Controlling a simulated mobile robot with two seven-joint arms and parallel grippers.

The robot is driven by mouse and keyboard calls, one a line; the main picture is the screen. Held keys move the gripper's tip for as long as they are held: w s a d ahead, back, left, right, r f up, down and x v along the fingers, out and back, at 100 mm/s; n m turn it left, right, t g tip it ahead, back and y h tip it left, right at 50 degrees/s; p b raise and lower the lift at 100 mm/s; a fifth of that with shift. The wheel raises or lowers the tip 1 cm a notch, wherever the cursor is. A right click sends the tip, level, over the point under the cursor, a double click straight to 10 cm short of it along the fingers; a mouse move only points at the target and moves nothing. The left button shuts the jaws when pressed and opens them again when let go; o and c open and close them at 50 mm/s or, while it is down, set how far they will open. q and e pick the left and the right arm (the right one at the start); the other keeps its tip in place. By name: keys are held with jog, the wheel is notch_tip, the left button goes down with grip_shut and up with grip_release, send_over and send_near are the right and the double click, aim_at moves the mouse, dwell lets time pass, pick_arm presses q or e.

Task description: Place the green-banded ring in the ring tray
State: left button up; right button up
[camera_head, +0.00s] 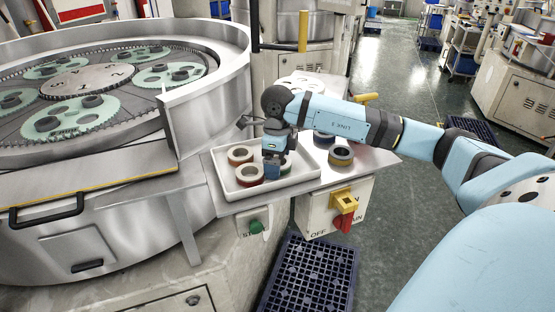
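The white ring tray (229,192) sits on a grey shelf beside the big round machine. In it are a ring with a brownish-red band (240,153) at the back and a red-banded ring (249,176) at the front left. A ring that looks green-banded (286,166) shows at the tray's right side, partly hidden behind my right gripper (271,174). My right gripper points down over the tray, its fingertips beside that ring. Whether it grips the ring, or is open, I cannot tell. My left gripper is not in view.
A dark blue-banded ring (324,138) and a yellow-banded ring (341,156) stand on the shelf right of the tray. Below are a yellow-and-red switch (344,208) and a green button (257,226). A blue crate (309,279) lies on the floor.

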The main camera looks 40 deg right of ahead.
jog(key=shift+o, duration=0.2)
jog(key=shift+r, duration=0.2)
notch_tip(320, 180, up, 12)
jog(key=shift+b, duration=0.45)
jog(key=shift+s+f, duration=0.1)
dwell(0.4)
